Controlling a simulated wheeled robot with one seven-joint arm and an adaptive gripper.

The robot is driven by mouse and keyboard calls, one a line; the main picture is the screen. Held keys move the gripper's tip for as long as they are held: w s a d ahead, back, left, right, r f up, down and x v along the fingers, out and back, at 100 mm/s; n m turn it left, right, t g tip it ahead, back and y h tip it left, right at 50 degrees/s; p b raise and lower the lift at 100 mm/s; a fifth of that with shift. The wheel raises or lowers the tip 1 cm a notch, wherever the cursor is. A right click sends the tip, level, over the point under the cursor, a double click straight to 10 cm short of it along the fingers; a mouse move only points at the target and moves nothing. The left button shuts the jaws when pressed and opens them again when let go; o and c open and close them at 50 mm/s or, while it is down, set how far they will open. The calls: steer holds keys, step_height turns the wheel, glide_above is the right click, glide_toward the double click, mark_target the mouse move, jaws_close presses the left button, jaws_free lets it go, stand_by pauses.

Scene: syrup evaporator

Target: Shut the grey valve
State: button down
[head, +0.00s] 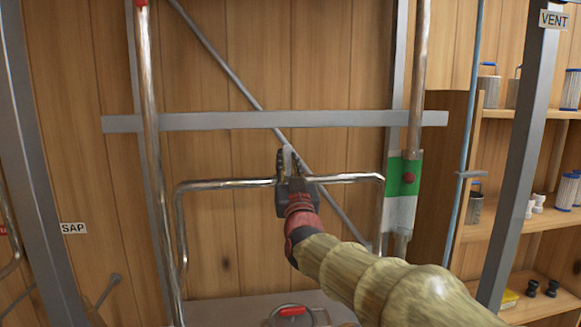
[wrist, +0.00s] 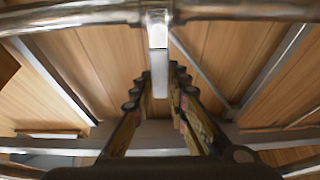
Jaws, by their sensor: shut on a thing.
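The grey valve's handle (head: 287,158) is a short light-grey lever at the horizontal steel pipe (head: 230,183), in the middle of the head view. My gripper (head: 288,163) is at the pipe, its dark fingers on either side of the lever, shut on it. In the wrist view the grey lever (wrist: 158,62) stands between the two fingertips and meets the pipe (wrist: 75,15) at the top. The lever points roughly up in the head view. The valve body is mostly hidden behind my gripper.
A grey crossbar (head: 200,121) runs above the pipe. A red-handled valve (head: 292,311) is below. Grey posts (head: 525,150) and shelves with filters (head: 571,90) stand farther right.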

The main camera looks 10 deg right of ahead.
steer(key=shift+f, duration=0.15)
steer(key=c, duration=1.7)
jaws_free()
steer(key=shift+a, duration=0.1)
steer(key=shift+s, duration=0.1)
steer(key=v, duration=1.1)
steer(key=shift+s+f, duration=0.2)
steer(key=shift+s, duration=0.15)
